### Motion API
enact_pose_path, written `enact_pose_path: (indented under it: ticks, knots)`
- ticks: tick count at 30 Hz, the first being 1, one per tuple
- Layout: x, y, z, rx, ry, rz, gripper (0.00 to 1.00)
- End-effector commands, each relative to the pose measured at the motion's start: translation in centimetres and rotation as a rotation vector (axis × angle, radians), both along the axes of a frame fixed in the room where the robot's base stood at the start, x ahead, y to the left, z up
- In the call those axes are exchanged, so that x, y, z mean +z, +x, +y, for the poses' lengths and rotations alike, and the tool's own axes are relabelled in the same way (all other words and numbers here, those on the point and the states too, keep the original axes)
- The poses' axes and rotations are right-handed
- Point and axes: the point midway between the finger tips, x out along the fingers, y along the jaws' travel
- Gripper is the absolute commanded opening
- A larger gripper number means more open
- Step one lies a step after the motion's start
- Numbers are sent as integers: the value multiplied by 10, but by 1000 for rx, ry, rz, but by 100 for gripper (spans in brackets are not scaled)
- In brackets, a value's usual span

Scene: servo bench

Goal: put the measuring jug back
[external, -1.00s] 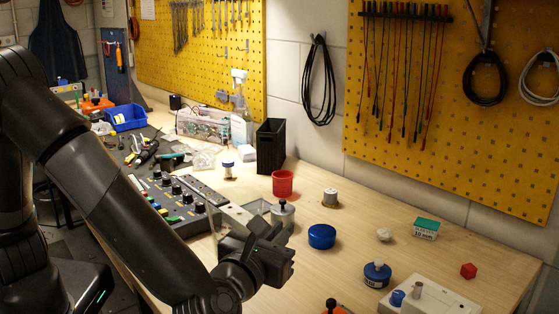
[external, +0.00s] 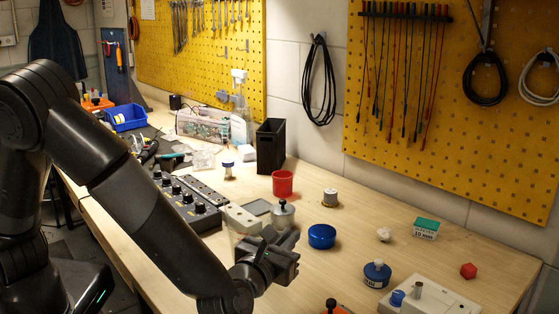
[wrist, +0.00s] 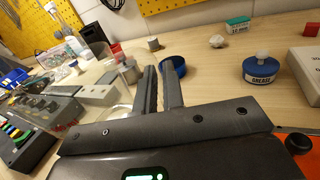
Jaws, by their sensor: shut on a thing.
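The measuring jug (external: 241,234) looks clear and is hard to make out in the external view, beside the left of my gripper (external: 288,246). In the wrist view, the clear jug (wrist: 122,108) shows just left of my gripper's fingers (wrist: 158,70). The fingers are nearly together, closed on what seems to be a thin part of the jug, which they largely hide. The gripper is over the front part of the bench. I cannot tell how far the jug is above the bench top.
A metal weight (external: 283,217) and a blue round tin (external: 322,236) stand close behind the gripper. A red cup (external: 283,183) and black bin (external: 270,148) stand farther back. A knobbed panel (external: 188,204) is left; a grease tin (external: 376,275) is right. Wood between the tins is bare.

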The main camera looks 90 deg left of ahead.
Motion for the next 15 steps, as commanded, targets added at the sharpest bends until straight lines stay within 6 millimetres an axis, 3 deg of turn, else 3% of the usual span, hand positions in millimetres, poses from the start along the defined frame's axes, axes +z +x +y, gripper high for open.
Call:
enact_pose_path:
  ticks: [10, 15]
  knots:
    - [-36, 0, 1, 1, 2, 2, 0]
    - [-40, 0, 1, 1, 1, -1, 0]
